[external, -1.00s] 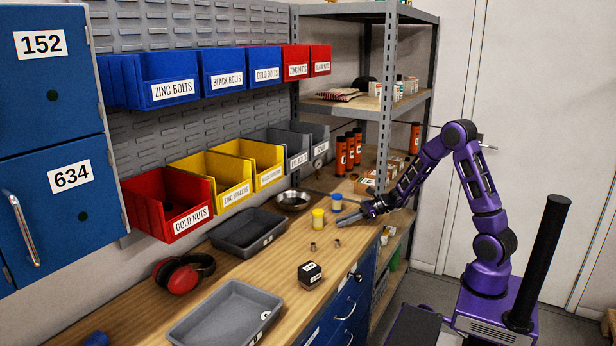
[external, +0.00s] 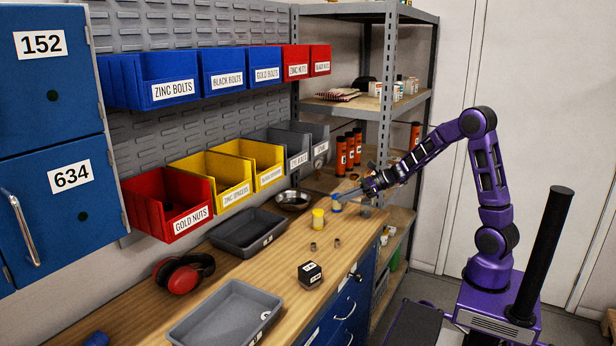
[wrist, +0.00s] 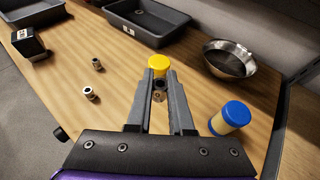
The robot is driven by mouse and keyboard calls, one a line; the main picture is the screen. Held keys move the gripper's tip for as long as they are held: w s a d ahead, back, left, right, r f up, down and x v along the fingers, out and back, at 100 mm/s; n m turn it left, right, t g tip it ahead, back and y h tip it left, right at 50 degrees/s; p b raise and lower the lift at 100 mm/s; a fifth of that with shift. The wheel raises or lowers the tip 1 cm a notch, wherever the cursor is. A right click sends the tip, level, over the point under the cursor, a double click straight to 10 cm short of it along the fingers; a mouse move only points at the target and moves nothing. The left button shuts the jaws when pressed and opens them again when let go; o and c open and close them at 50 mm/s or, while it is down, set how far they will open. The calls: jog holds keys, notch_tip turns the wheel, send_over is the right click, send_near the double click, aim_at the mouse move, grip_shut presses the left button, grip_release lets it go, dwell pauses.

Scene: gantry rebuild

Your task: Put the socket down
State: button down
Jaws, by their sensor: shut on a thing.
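My gripper (wrist: 160,78) is shut on a small metal socket (wrist: 158,96), which shows between the fingers in the wrist view. The fingers partly hide it, and I cannot tell its height above the bench. In the external view my gripper (external: 347,196) is over the far part of the wooden bench (external: 280,262), near the blue-capped jar (external: 336,206). Two other small sockets stand apart on the bench, one (wrist: 97,64) farther and one (wrist: 89,94) nearer in the wrist view.
A yellow-capped jar (wrist: 159,63) is just beyond the fingertips. The blue-capped jar (wrist: 231,117) and a metal bowl (wrist: 229,60) are to the right. A black box (wrist: 28,44) and a grey tray (wrist: 147,22) lie left and behind. Bare wood lies around the two sockets.

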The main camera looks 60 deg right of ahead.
jog(key=w+a+n+g+y, duration=0.1)
jog(key=w+a, duration=0.6)
jog(key=a, duration=0.5)
jog(key=n+g+y+b, duration=0.2)
jog(key=b, duration=0.1)
send_over(254, 279)
notch_tip(254, 279, down, 6)
jog(key=shift+w+r, duration=0.1)
jog(key=shift+r, duration=0.1)
jog(key=shift+f+b, duration=0.45)
jog(key=shift+f, duration=1.65)
jog(key=shift+f, duration=0.2)
jog(key=c, duration=0.8)
grip_release()
jog(key=shift+r, duration=0.1)
